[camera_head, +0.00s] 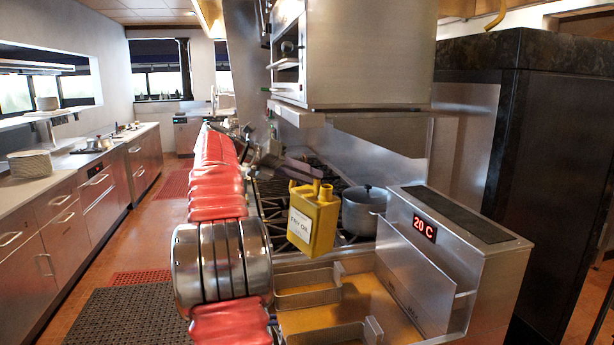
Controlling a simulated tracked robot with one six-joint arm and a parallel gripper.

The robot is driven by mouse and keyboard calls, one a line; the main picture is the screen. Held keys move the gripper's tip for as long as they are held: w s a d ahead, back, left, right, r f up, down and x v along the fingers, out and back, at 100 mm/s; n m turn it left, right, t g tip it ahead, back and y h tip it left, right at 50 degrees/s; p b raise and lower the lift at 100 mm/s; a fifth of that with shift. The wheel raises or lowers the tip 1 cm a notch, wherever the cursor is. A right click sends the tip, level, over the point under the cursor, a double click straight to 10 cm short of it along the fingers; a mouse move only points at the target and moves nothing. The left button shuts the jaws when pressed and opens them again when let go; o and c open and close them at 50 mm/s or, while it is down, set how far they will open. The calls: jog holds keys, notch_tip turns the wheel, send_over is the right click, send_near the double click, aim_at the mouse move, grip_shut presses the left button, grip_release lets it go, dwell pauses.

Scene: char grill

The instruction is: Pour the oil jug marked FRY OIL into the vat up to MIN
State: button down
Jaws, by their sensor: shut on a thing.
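The yellow jug (321,232) has a white label reading FRY OIL and a short spout on top. My gripper (308,172) is shut on the top of the jug and holds it up, close to upright. The jug hangs near the back edge of the steel vat (413,271), in front of the stove. An amber surface shows inside the vat; I cannot tell its depth. Small dark marks show on the vat's inner right wall, too small to read. No stream shows from the spout.
Wire-rimmed baskets (308,295) sit at the vat's left and front. A control housing (475,222) with a red 20 C display stands right. A grey pot (364,211) sits on the stove behind the jug. A steel hood (365,55) hangs above.

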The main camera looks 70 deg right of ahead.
aim_at(318, 193)
jog(key=shift+f, duration=1.15)
jog(key=shift+s+a+r+m, duration=0.1)
jog(key=shift+s+m, duration=0.1)
jog(key=shift+m, duration=0.1)
jog(key=shift+s+f+m+t, duration=0.1)
jog(key=shift+f+m+t, duration=0.15)
jog(key=shift+t, duration=0.35)
jog(key=shift+r, duration=0.1)
jog(key=shift+s+a+m+t+h, duration=0.1)
jog(key=shift+a+m+t+h, duration=0.15)
jog(key=shift+m+t+h, duration=0.25)
jog(key=shift+s+a+m, duration=0.15)
jog(key=shift+s+m, duration=0.05)
jog(key=shift+m, duration=0.25)
dwell(2.3)
jog(key=shift+s+a+f+m+t+h, duration=0.2)
jog(key=shift+s+f+m+t+h, duration=0.1)
jog(key=shift+f+m+t+h, duration=0.35)
dwell(2.0)
